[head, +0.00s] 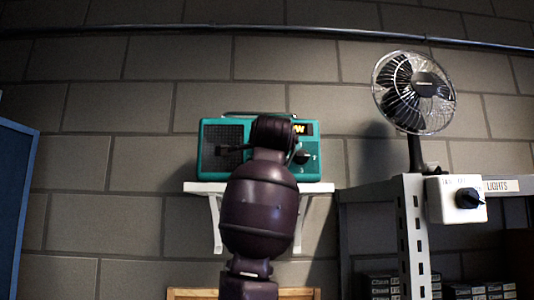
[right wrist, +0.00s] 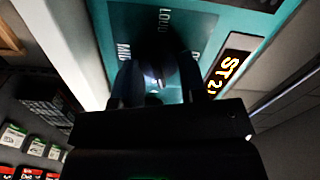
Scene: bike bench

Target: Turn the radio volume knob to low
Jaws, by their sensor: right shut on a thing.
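The teal radio (head: 222,165) stands on a white wall shelf, partly hidden behind my right arm. In the right wrist view, its teal face (right wrist: 210,25) carries the labels LOUD and MID beside a dark volume knob (right wrist: 158,60). My right gripper (right wrist: 158,80) is shut on this knob, with one finger on each side. Shadow hides which mark the knob points at. In the head view, the knob area (head: 303,157) shows just right of my wrist; the fingertips are not clear there. My left gripper is in neither view.
A lit display (right wrist: 229,72) is beside the knob. The white wall shelf (head: 317,188) bears the radio. To the right, a fan (head: 413,92) stands on a metal rack (head: 412,235) with a lights switch box (head: 455,200). A blue panel (head: 15,210) is at the far left.

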